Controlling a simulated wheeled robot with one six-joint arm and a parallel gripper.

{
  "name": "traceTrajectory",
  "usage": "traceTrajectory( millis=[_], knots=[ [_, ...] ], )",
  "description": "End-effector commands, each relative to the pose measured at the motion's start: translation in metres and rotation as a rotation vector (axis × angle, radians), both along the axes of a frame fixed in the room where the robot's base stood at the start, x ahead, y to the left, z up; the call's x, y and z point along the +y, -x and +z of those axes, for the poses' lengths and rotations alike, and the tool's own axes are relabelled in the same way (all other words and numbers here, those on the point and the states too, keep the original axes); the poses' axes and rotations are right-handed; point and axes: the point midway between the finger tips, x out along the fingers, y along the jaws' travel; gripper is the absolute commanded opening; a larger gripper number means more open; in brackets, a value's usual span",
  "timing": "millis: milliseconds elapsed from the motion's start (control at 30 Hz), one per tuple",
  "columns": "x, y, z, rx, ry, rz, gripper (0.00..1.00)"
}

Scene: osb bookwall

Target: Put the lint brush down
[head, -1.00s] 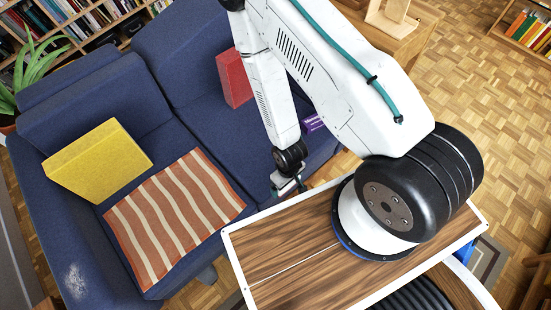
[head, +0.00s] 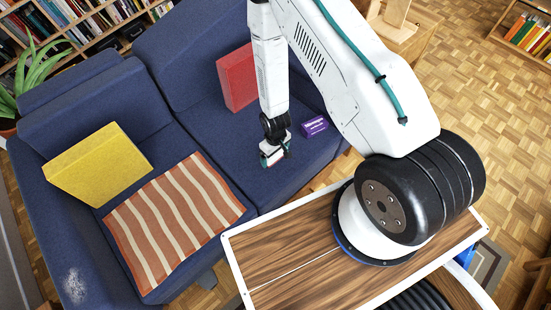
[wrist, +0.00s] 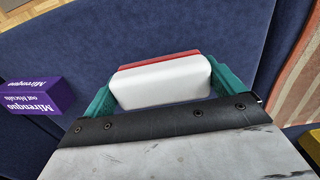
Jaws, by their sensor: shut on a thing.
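The lint brush (wrist: 160,84) shows in the wrist view as a white rounded block with a red edge along its far side. It sits between the teal fingers of my gripper (head: 275,155), which is shut on it. In the head view my gripper is over the right seat cushion of the blue sofa (head: 232,158), close to its middle. The lint brush is mostly hidden there by the gripper. I cannot tell whether it touches the cushion.
A purple box (head: 314,127) lies on the cushion beside my gripper. A red block (head: 238,78) stands against the backrest. A striped cloth (head: 172,222) and a yellow cushion (head: 98,165) are on the left seat. Bare cushion lies between the gripper and the red block.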

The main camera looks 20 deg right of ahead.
Motion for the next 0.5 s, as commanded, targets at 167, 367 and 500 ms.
traceTrajectory(
  millis=[167,367,500],
  knots=[
    [0.0,0.003,-0.03,0.003,0.0,0.0,0.57],
    [0.0,0.002,-0.035,0.001,0.0,0.0,0.57],
    [0.0,0.002,-0.036,0.001,0.0,0.0,0.57]
  ],
)
